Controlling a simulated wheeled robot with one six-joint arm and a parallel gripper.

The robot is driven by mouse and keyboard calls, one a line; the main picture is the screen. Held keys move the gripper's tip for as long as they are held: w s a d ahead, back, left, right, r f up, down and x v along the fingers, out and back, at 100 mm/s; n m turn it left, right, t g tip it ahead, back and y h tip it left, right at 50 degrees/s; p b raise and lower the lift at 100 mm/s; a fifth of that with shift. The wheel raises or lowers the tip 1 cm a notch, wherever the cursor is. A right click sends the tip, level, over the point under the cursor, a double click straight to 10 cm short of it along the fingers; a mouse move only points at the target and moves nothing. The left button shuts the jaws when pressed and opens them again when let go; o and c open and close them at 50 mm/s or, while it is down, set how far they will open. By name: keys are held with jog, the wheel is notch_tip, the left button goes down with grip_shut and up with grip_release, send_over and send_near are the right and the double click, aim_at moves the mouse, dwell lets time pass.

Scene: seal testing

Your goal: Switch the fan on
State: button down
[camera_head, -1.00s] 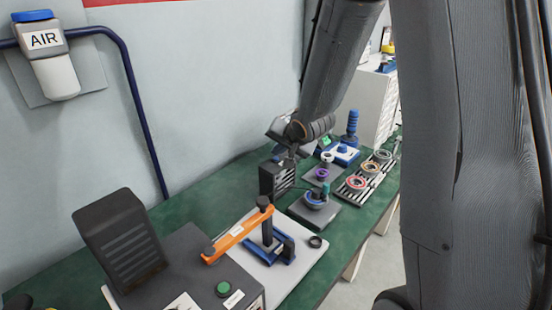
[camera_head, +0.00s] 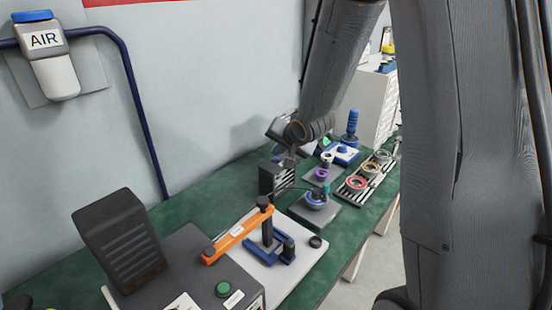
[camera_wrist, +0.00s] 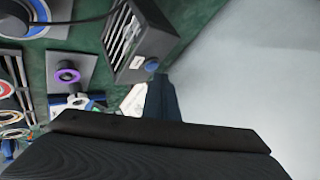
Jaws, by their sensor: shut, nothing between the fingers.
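A small dark box with a slatted front (camera_head: 270,180), seemingly the fan, stands on the green bench below my wrist. In the head view the fingers are mostly hidden by my wrist. Whether the fan is running does not show.
A grey unit (camera_head: 200,262) with a green button and an orange-levered fixture (camera_head: 240,235) stand in front. A plate with a blue ring part (camera_head: 315,198) is right of the box, with a rack of rings (camera_head: 357,182) beyond. The wall is close behind.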

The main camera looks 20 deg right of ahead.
jog(key=shift+f, duration=0.1)
dwell(0.4)
jog(key=shift+f, duration=0.35)
dwell(0.3)
jog(key=shift+r+p, duration=0.45)
jog(key=shift+p, duration=0.25)
jog(key=shift+r, duration=0.1)
notch_tip(320, 180, up, 6)
jog(key=p, duration=0.6)
